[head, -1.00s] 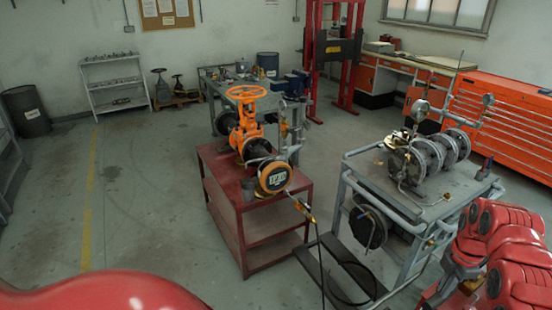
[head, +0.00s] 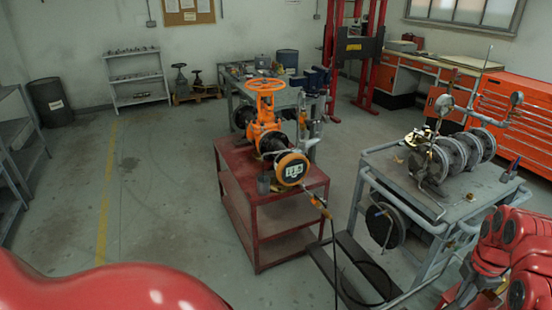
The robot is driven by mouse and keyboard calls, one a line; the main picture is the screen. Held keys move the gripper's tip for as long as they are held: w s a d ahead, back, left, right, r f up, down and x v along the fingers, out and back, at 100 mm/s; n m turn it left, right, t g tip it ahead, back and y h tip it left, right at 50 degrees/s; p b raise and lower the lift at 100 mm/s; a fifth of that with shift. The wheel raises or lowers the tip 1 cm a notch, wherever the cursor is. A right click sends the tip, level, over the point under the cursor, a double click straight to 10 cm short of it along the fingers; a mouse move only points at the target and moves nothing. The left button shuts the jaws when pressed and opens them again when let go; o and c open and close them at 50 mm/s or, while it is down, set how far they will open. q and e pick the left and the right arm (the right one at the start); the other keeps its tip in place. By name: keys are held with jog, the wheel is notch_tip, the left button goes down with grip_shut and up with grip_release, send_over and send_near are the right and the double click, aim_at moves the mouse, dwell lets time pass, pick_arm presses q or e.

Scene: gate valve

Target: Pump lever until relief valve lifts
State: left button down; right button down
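My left gripper is out of view.
A red cart (head: 258,215) holds an orange gate valve (head: 266,125) with a handwheel. A hose hangs from it to the floor near a dark low frame (head: 350,265). Orange drawer cabinets (head: 520,110) stand behind the bench. The floor at left is clear.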

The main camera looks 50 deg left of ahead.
notch_tip(320, 180, up, 6)
jog(key=shift+f+p, duration=0.1)
jog(key=shift+p, duration=0.6)
notch_tip(320, 180, up, 5)
jog(key=p, duration=0.3)
